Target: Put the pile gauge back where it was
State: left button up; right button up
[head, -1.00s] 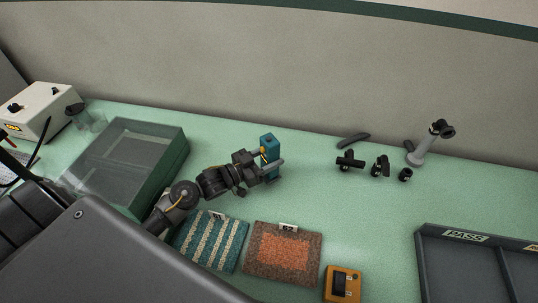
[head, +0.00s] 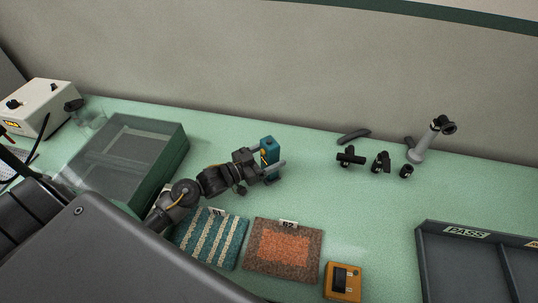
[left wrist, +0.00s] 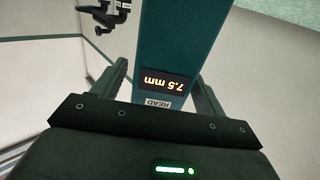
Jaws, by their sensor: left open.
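The pile gauge (head: 269,148) is a teal upright block standing on the green bench in the middle of the head view. In the left wrist view the gauge (left wrist: 172,55) shows a lit display of 7.5 mm and a READ label, both upside down. My left gripper (head: 270,168) is at the gauge, with its fingers on either side of the body. In the left wrist view my left gripper (left wrist: 162,88) is open around it. The gauge's foot is partly hidden by the gripper. My right gripper is not in view.
A striped carpet sample (head: 218,240) and an orange-centred sample (head: 284,250) lie in front. An orange block with a dark slot (head: 342,281) is beside them. Small black parts (head: 350,157) lie behind.

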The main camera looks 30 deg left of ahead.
aim_at(264, 156)
pick_arm(q)
jog(key=shift+s+a+r+p, duration=0.1)
jog(key=shift+r+p, duration=0.2)
jog(key=shift+r, duration=0.35)
jog(key=b+v, duration=0.2)
jog(key=v, duration=0.4)
jog(key=shift+f, duration=0.2)
jog(key=shift+s+a+r+b, duration=0.1)
jog(key=shift+s+a+b, duration=0.2)
jog(key=shift+s, duration=0.15)
jog(key=shift+r, duration=0.1)
